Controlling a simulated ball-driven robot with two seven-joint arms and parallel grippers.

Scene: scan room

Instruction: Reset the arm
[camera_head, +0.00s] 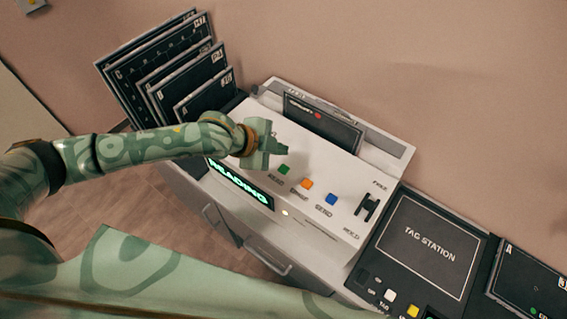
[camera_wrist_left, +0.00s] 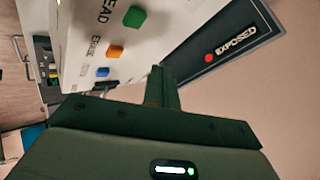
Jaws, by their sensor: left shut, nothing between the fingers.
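My left arm comes in from the left in the head view. My left gripper (camera_head: 277,147) is shut and empty, over the white console near the green button (camera_head: 284,169). In the left wrist view the shut fingers (camera_wrist_left: 163,88) point toward the console and a dark plate marked EXPOSED (camera_wrist_left: 220,45). The console (camera_head: 335,190) has a lit display (camera_head: 240,182) that says READING. An orange button (camera_head: 306,184) and a blue button (camera_head: 331,199) sit beside the green one. I cannot tell whether the fingers touch anything. My right gripper does not show.
Several dark plates (camera_head: 165,70) stand in a rack at the back left. A dark plate with a red dot (camera_head: 322,124) stands in the console's back slot. A black TAG STATION pad (camera_head: 428,245) lies to the right. A wall rises behind; floor shows at left.

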